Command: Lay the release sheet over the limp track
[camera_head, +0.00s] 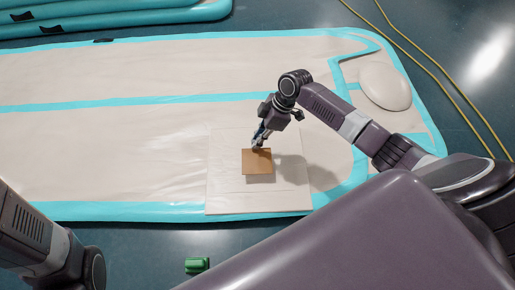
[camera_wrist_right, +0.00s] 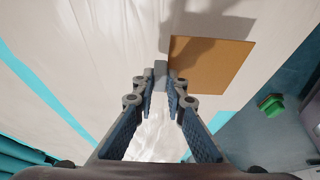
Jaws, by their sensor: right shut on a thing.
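The limp track (camera_head: 120,70) lies flat on the floor, cream with turquoise edges and bands; it also fills much of the right wrist view (camera_wrist_right: 80,50). A stiff-looking brown square, which I take for the release sheet (camera_head: 257,164), is over a paler square patch (camera_head: 225,190) near the track's front edge. My right gripper (camera_head: 258,145) is shut at the sheet's far edge. In the right wrist view its fingertips (camera_wrist_right: 161,88) meet at a small grey piece beside the sheet (camera_wrist_right: 208,70). I cannot tell whether the sheet touches the patch. My left gripper is out of view.
A small green object (camera_head: 196,265) lies on the dark floor in front of the track. A cream rounded pad (camera_head: 386,87) rests at the track's right end. Yellow cables (camera_head: 440,70) run along the right, and rolled turquoise tubes (camera_head: 110,18) lie at the back left.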

